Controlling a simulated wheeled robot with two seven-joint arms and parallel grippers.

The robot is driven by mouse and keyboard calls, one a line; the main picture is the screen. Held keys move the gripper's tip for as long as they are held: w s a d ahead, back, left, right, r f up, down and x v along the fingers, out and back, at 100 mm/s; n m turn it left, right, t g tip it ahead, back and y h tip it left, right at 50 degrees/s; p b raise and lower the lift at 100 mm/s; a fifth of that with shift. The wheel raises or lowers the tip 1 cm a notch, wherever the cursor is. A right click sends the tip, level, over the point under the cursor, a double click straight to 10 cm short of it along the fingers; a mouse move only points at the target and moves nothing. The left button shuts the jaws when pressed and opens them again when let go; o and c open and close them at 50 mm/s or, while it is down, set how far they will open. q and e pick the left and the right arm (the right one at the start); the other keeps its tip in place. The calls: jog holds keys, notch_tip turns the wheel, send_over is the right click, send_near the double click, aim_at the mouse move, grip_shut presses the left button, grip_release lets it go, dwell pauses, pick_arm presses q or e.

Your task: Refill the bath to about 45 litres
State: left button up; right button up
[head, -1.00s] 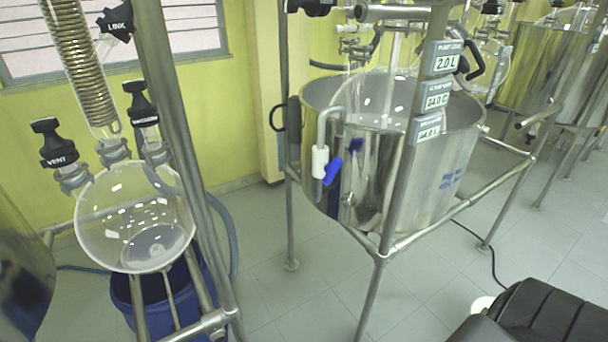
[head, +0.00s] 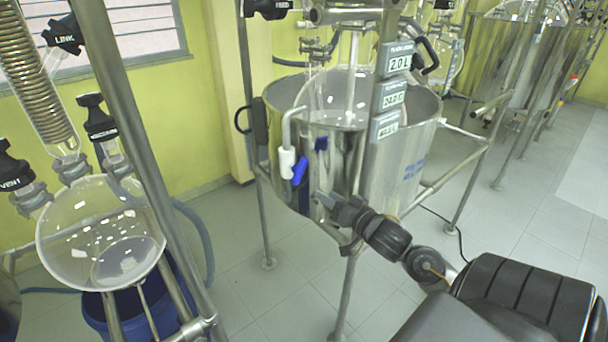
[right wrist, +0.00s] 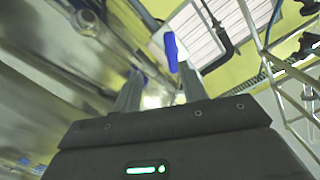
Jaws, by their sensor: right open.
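The bath (head: 385,180) is a shiny steel tub in a pipe frame, with a round glass vessel (head: 335,98) inside it. A bent pipe hangs over the bath's near left rim, with a white valve body (head: 287,161) and a blue lever (head: 300,171). My right gripper (head: 322,202) is open, just below and right of the lever, in front of the bath wall. In the right wrist view the blue lever (right wrist: 171,52) shows beyond the open fingers (right wrist: 160,92), with no contact visible. My left gripper is out of view.
Display tags on the front post (head: 390,95) include 2.0 L; the lowest is too small to read surely. A glass flask (head: 100,235) stands above a blue bucket (head: 120,310) at left. Steel posts and rails surround the bath. Floor between the stands is clear.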

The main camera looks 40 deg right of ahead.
aim_at(302, 173)
jog(key=w, duration=0.3)
jog(key=w+r+p, duration=0.1)
jog(key=w, duration=0.3)
jog(key=w+r+p, duration=0.1)
jog(key=w, duration=0.2)
jog(key=shift+w+a, duration=0.1)
jog(key=shift+w, duration=0.25)
